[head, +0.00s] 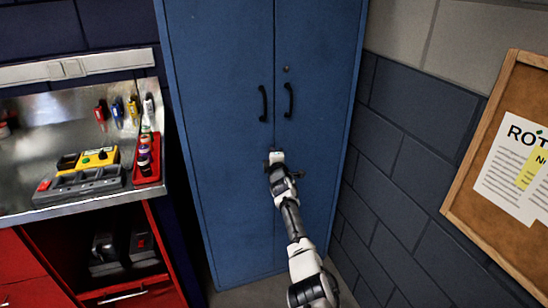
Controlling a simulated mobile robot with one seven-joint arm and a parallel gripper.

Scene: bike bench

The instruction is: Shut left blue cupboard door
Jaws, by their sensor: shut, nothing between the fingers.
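The left blue cupboard door (219,120) appears flush with the right blue door (320,110), with only a thin seam between them. The left door has a black vertical handle (263,104) near the seam, and the right door has a matching one (289,100). My gripper (275,153) is shut and empty. It is just below the handles, in front of the seam, and overlaps the left door's edge in the picture. I cannot tell whether it touches the door. My arm hides part of the lower right door.
A metal workbench (95,205) with tools and a red tray (147,160) stands at the left, above a red cabinet with an open shelf (125,250). A blue-grey brick wall (400,160) and a framed corkboard (530,95) are at the right.

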